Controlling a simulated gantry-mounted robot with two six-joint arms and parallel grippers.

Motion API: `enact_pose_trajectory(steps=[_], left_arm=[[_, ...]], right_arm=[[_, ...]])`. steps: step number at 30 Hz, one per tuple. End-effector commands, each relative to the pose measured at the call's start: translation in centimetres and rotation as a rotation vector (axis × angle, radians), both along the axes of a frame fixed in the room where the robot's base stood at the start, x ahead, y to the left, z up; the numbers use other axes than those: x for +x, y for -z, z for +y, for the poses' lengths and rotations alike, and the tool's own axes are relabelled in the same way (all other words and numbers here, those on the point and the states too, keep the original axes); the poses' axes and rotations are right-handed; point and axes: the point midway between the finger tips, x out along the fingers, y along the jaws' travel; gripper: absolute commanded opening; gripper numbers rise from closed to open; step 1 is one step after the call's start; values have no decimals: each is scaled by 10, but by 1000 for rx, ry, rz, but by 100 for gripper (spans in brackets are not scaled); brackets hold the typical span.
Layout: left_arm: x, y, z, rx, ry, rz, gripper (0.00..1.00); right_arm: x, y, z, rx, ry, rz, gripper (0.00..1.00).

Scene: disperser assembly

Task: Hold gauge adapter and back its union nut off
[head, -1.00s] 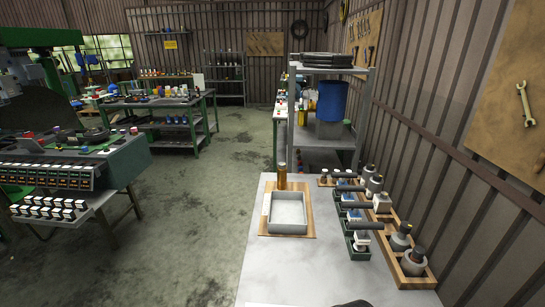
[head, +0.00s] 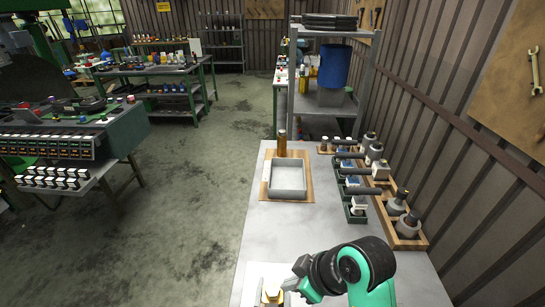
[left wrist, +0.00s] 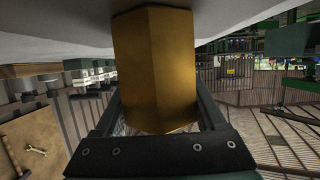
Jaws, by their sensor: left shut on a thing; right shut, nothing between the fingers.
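The brass gauge adapter shows large in the left wrist view as a hexagonal body (left wrist: 155,70). My left gripper (left wrist: 160,115) is shut on it, one dark finger on each side. In the head view, a small brass piece (head: 270,294) shows at the bottom edge over a white patch on the bench. My right gripper (head: 292,284) is shut and empty, its tip close to the right of that piece. I cannot tell whether they touch. The union nut cannot be told apart from the adapter's body.
A grey tray (head: 288,193) sits on a wooden board, with a brown cylinder (head: 282,144) behind it. Green bins (head: 355,216) and a wooden rack (head: 408,242) with several fittings line the bench's right side. The bench between tray and gripper is clear.

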Motion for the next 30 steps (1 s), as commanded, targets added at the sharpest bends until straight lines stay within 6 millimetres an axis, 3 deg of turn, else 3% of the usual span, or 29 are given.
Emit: enact_pose_trajectory(steps=[9,10,14,23,30], left_arm=[[0,1,1,0,-2,2,0],[0,1,1,0,-2,2,78],[0,1,1,0,-2,1,100],[-2,0,1,-1,-1,0,100],[-31,-11,2,-1,1,-1,100]], right_arm=[[0,0,0,-1,1,1,0],[0,0,0,-1,1,1,0],[0,0,0,0,0,2,0],[0,0,0,0,0,2,0],[0,0,0,-1,1,1,0]])
